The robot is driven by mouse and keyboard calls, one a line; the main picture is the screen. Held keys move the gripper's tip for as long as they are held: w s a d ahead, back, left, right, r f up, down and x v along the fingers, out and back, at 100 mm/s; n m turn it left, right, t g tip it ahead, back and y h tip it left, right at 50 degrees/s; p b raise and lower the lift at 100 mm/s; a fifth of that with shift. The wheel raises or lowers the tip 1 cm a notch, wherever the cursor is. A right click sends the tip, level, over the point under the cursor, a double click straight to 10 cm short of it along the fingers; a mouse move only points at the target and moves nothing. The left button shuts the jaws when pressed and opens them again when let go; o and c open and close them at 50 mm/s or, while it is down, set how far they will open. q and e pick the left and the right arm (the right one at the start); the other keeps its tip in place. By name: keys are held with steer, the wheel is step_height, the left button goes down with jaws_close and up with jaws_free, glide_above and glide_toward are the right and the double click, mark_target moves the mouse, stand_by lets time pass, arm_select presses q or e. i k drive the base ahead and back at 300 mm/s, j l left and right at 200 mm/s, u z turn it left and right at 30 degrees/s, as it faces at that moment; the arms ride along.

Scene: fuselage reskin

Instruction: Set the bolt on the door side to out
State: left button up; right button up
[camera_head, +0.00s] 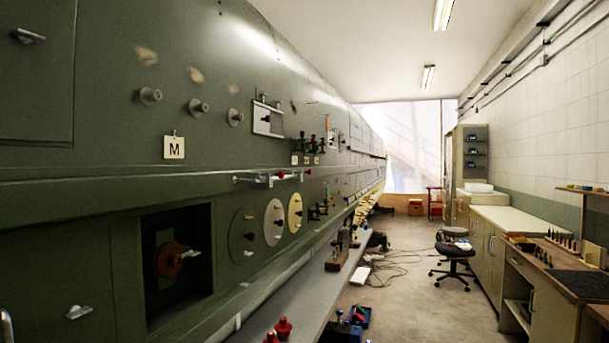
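A horizontal slide bolt (262,180) with a silver rod and small red parts is mounted on the ledge of the green fuselage wall (110,120). Whether its rod is in or out is too small to tell. I cannot tell for sure whether this is the door-side bolt. A panel with a latch handle (29,36) is at the upper left, and another latch handle (78,312) is at the lower left.
A square recess holding a dark red knob (172,259) is low on the wall. A long shelf (308,296) with red-topped items runs below. The aisle floor (410,300) is mostly clear, with cables, a stool (455,262) and a workbench (560,270) on the right.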

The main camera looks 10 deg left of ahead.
mark_target(280, 174)
steer(key=i+l, duration=0.2)
steer(key=i, duration=0.15)
steer(key=i+l+z, duration=0.1)
steer(key=i, duration=0.3)
steer(key=i+l, duration=0.25)
steer(key=i+z, duration=0.05)
steer(key=i, duration=0.05)
